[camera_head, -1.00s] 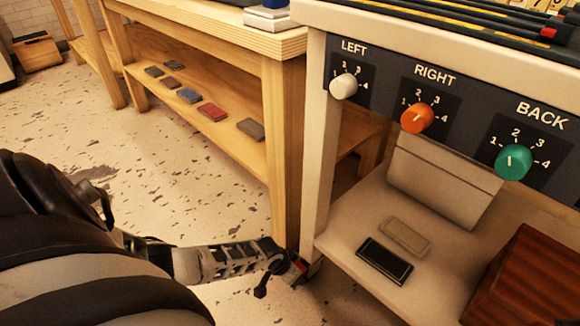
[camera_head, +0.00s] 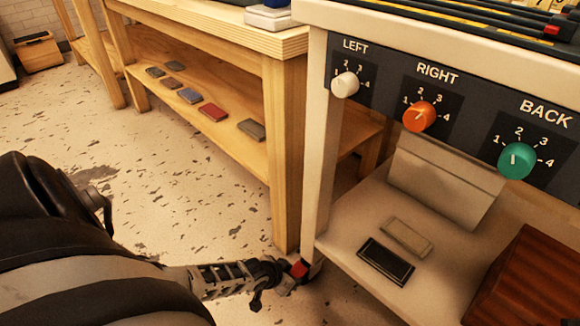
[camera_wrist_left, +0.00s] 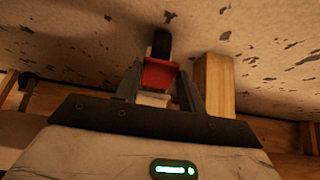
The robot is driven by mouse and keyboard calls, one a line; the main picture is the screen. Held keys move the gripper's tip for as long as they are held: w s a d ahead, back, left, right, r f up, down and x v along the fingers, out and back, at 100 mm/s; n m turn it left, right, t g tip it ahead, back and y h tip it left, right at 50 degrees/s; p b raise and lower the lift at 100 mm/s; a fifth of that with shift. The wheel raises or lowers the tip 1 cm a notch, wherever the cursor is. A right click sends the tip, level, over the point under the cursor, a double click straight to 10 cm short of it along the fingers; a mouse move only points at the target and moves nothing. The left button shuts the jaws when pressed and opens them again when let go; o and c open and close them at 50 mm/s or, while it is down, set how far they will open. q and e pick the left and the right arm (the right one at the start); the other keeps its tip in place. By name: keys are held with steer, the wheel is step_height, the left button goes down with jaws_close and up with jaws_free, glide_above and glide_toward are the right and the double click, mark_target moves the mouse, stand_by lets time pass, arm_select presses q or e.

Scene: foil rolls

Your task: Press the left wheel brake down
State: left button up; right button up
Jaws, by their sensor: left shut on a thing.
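The left wheel brake (camera_head: 299,269) is a small red tab low at the foot of the white cart's near-left leg. It also shows in the left wrist view (camera_wrist_left: 158,74), with the dark wheel (camera_wrist_left: 161,43) just beyond it. My left gripper (camera_head: 287,278) is at the brake, close to the floor. In the wrist view its two fingers (camera_wrist_left: 159,90) stand on either side of the red tab and are shut on it. The wheel is mostly hidden in the head view. My right gripper is in neither view.
The white cart's leg (camera_head: 322,130) rises right above the brake, and its lower shelf (camera_head: 345,235) lies to the right. A wooden bench leg (camera_head: 283,160) stands close on the left. The speckled floor (camera_head: 190,220) left of the bench is open.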

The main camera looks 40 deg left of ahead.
arm_select(q)
steer(key=shift+s+f+t, duration=0.1)
steer(key=shift+f+t, duration=0.6)
steer(key=shift+t, duration=0.6)
steer(key=o, duration=1)
steer(key=shift+f, duration=0.1)
